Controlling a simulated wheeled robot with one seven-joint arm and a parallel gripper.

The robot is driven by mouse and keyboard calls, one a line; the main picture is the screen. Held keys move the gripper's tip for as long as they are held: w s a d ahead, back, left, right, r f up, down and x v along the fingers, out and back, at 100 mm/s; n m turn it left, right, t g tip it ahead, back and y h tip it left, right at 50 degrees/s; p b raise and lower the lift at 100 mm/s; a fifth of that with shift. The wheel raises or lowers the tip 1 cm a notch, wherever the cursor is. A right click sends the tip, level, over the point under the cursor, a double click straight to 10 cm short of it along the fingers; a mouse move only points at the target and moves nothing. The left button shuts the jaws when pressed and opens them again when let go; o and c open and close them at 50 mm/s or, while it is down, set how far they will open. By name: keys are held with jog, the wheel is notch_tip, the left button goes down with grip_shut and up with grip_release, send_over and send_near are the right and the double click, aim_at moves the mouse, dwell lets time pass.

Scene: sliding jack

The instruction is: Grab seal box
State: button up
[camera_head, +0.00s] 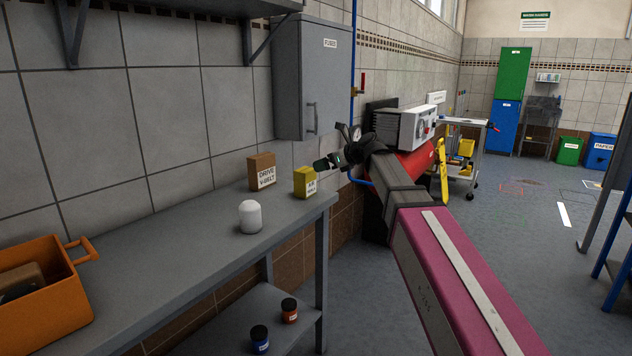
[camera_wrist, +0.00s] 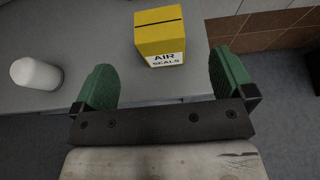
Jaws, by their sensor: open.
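The seal box is a small yellow carton (camera_head: 305,182) with a white label, standing upright near the right end of the grey workbench (camera_head: 190,262). In the wrist view the yellow box (camera_wrist: 159,32) reads "AIR SEALS" and sits ahead of the fingers, between their lines and apart from both. My gripper (camera_head: 325,163) is at the bench's right end, close to the box. In the wrist view my gripper (camera_wrist: 163,85) is open and empty, with two green finger pads spread wide.
A brown "DRIVE V-BELT" box (camera_head: 261,171) stands behind and left of the yellow box. A white rounded-top cylinder (camera_head: 250,217) stands nearer, and shows left in the wrist view (camera_wrist: 36,74). An orange toolbox (camera_head: 45,310) is at far left. A grey cabinet (camera_head: 310,80) hangs above.

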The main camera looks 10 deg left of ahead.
aim_at(307, 170)
jog(key=x, duration=0.4)
jog(key=shift+w+a, duration=0.15)
jog(key=shift+a, duration=0.1)
jog(key=shift+x, duration=3.05)
jog(key=shift+s+f, duration=0.15)
jog(key=shift+s, duration=0.05)
jog(key=c, duration=1)
